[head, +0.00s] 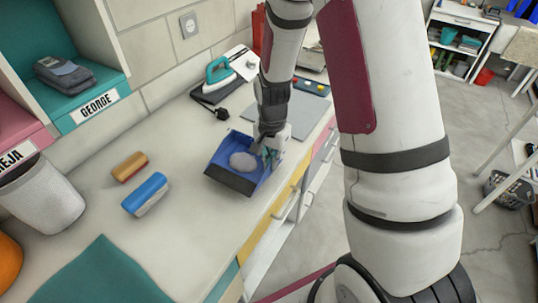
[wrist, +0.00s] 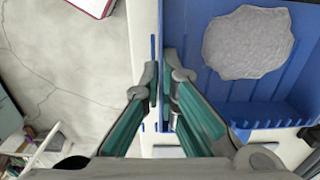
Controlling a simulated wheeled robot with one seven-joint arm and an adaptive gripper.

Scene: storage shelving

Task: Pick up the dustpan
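The dustpan (head: 220,178) is blue with a dark front lip and lies on the counter near its front edge in the head view. A grey lump (head: 243,162) sits in it. In the wrist view the dustpan (wrist: 200,95) fills the right side, with the lump (wrist: 247,42) near the top. My gripper (head: 268,155) is at the dustpan's right side in the head view. In the wrist view its fingers (wrist: 163,85) are close together, one on each side of the dustpan's thin blue side edge. I cannot tell whether the dustpan is lifted.
A blue-and-white block (head: 145,194) and a brown block (head: 130,167) lie left of the dustpan on the counter (head: 170,240). A teal iron (head: 219,71) stands behind. A white bin (head: 42,196) is at the left. Open floor lies beyond the counter's front edge.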

